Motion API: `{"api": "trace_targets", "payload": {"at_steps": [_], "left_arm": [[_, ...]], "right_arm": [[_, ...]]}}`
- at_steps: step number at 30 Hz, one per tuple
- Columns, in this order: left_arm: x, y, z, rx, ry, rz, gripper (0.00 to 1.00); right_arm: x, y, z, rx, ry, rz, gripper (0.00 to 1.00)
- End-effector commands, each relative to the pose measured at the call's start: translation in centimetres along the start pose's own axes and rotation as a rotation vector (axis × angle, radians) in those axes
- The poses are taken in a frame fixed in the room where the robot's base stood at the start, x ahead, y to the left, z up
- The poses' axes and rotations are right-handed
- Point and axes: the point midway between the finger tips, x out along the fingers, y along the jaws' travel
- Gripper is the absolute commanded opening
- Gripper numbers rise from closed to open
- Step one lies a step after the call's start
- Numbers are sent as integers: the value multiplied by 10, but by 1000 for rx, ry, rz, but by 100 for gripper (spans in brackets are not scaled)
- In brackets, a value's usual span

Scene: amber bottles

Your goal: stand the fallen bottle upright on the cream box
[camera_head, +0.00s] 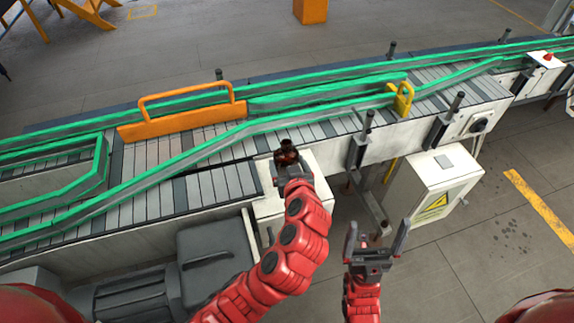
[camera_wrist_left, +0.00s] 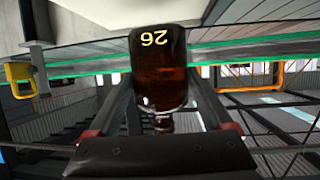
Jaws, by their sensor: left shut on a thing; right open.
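My left gripper (camera_head: 291,168) is shut on the dark amber bottle (camera_head: 287,156) and holds it over the cream box (camera_head: 322,166) beside the conveyor. The gripper and arm hide part of the box's top. In the left wrist view the bottle (camera_wrist_left: 160,72) sits between the fingers (camera_wrist_left: 160,112), with a yellow number on its body and its narrow end towards the palm. I cannot tell whether the bottle touches the box. My right gripper (camera_head: 376,240) is open and empty, to the right of the box and apart from it.
The conveyor (camera_head: 215,185) with green rails runs behind the box. An orange guard (camera_head: 185,115) stands on it at the left. A pale electrical cabinet (camera_head: 435,185) with a yellow warning sign stands at the right. A grey machine (camera_head: 215,255) lies left of my left arm.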

Motion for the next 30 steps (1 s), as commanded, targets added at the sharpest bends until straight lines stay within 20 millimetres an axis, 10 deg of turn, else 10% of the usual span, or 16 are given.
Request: {"api": "trace_targets", "payload": {"at_steps": [9,28,29,30], "left_arm": [[17,0,26,0,1,-1,21],[21,0,36,-3,3,0,21],[21,0,35,-2,2,0,87],[21,0,35,-2,2,0,95]], "right_arm": [[29,1,-5,0,0,0,100],[15,1,-3,0,0,0,100],[16,1,-3,0,0,0,100],[17,1,-3,0,0,0,100]]}}
